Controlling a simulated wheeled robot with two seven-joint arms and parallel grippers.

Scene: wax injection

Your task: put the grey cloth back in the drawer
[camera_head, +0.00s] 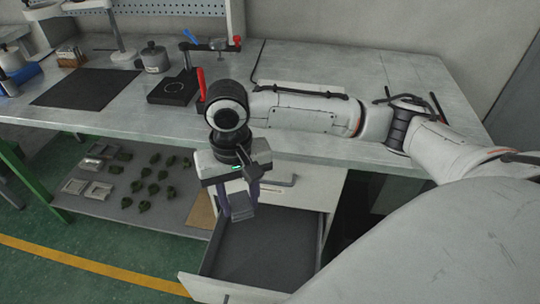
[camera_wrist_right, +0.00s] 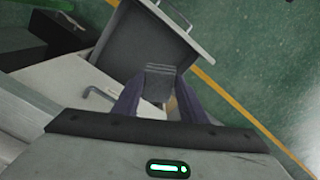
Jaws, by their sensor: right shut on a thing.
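My right gripper (camera_head: 240,204) points down over the open drawer (camera_head: 211,289) under the workbench. It is shut on the grey cloth (camera_head: 242,212), a small folded piece between the two dark fingers. In the right wrist view the cloth (camera_wrist_right: 160,83) sits at the fingertips of the gripper (camera_wrist_right: 159,92), apart from the drawer (camera_wrist_right: 190,58). The part of the drawer floor that shows is dark and bare. My left gripper is not in view.
The workbench top (camera_head: 320,75) lies above the drawer, with my right arm across it. A clamp stand (camera_head: 175,88) and a dark mat (camera_head: 85,88) are on it. A lower shelf (camera_head: 125,208) at left holds several small green parts. A closed drawer handle (camera_head: 280,181) is just behind.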

